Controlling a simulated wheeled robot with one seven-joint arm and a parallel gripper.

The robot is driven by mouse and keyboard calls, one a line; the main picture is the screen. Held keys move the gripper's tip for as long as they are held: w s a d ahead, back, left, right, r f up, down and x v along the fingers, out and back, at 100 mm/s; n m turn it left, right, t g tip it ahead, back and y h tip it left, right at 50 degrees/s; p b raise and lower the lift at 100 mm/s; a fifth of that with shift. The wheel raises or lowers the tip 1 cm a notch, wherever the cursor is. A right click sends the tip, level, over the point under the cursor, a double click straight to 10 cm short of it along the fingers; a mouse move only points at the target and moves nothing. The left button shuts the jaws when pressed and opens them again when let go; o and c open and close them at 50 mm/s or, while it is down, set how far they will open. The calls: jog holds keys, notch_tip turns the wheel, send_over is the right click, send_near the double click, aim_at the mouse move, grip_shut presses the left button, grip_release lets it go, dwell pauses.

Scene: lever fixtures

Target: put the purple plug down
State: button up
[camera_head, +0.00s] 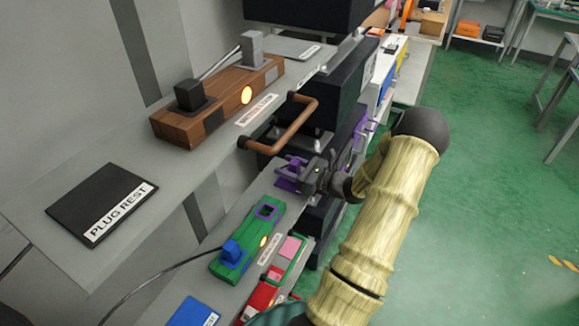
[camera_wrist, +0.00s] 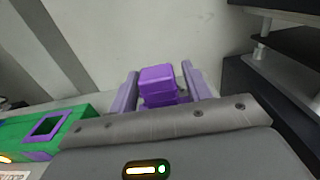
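The purple plug (camera_wrist: 157,84) is a small block between the two fingers of my gripper (camera_wrist: 160,80) in the wrist view. The fingers flank it closely and look shut on it, though a thin gap seems to show at its upper right. In the head view my gripper (camera_head: 286,168) is beyond the green fixture, at the edge of the lower shelf, with purple (camera_head: 288,184) showing at its fingers. The green fixture (camera_head: 225,262) has an empty purple-rimmed socket (camera_head: 267,211) and a blue plug (camera_head: 231,252) standing in it. A black pad marked PLUG REST (camera_head: 95,195) lies bare on the upper shelf at left.
A wooden fixture (camera_head: 180,128) with dark and grey blocks stands on the upper shelf. A copper-coloured handle (camera_head: 292,127) sticks out just above my gripper. A red fixture (camera_head: 262,296) and a blue pad (camera_head: 190,314) are nearer. The upper shelf around the black pad is clear.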

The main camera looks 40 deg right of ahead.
jog(key=shift+r, duration=0.15)
jog(key=v, duration=1.1)
jog(key=shift+s+d+b, duration=0.2)
jog(key=shift+s+b, duration=0.15)
jog(key=shift+b, duration=0.05)
